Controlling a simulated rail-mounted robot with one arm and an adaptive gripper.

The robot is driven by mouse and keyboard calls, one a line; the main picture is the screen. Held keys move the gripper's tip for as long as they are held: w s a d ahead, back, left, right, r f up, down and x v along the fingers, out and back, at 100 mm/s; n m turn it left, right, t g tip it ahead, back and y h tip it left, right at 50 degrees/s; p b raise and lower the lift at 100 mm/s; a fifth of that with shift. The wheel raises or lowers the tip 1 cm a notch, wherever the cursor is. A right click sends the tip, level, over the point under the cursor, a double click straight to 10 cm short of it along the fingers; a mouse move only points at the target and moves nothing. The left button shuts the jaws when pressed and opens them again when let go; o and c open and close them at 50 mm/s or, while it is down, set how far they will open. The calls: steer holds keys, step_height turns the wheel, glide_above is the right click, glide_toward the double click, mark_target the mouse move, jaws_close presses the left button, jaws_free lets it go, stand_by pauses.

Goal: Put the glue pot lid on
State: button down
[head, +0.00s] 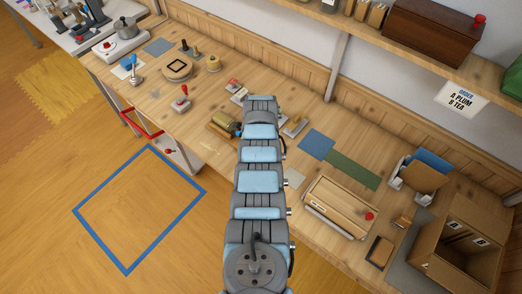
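In the head view, a grey metal pot (126,27) stands on a white heater base at the far left end of the bench. It may be the glue pot, but it is too small to tell whether its top is covered. I cannot tell which thing is the glue pot lid. My arm reaches up over the middle of the bench, and its end hides my gripper.
Red-knobbed stamps (182,98), blue and green mats (352,170), a wooden box (340,207) and an open cardboard box (458,247) are on the bench. A shelf (415,62) overhangs the back right.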

steer(key=c, duration=0.9)
jaws_free()
steer(key=shift+r, duration=6)
